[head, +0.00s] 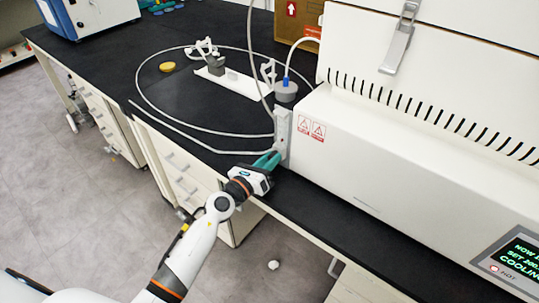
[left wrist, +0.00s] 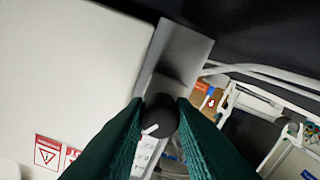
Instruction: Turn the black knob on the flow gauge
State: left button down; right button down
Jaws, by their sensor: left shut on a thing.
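The flow gauge (head: 283,128) is an upright pale block against the left end of the white freeze dryer. In the left wrist view its grey metal body (left wrist: 180,52) stands behind the black knob (left wrist: 160,113). The knob is round and dark, with a small white mark at its lower left. My left gripper (head: 272,158) has green fingers and is at the low front of the gauge. In the left wrist view the fingers (left wrist: 160,125) are shut on the knob, one on each side. In the head view the fingers hide the knob. My right gripper is in neither view.
The white freeze dryer (head: 400,175) fills the right side of the black bench (head: 190,90). Pale tubing (head: 142,92) loops over the bench and runs near the gauge. A yellow disc (head: 167,66) and a white stand (head: 240,82) are on the bench. Open floor lies at the left.

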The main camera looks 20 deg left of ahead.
pick_arm(q)
jog(key=n+p, duration=0.2)
jog(key=n, duration=0.2)
jog(key=shift+r, duration=0.1)
jog(key=shift+n+p, duration=0.4)
jog(key=shift+n, duration=0.9)
jog(key=c, duration=1.2)
grip_release()
jog(key=shift+c, duration=0.2)
jog(key=b+v, duration=0.1)
jog(key=v, duration=1.1)
jog(key=shift+b, duration=0.35)
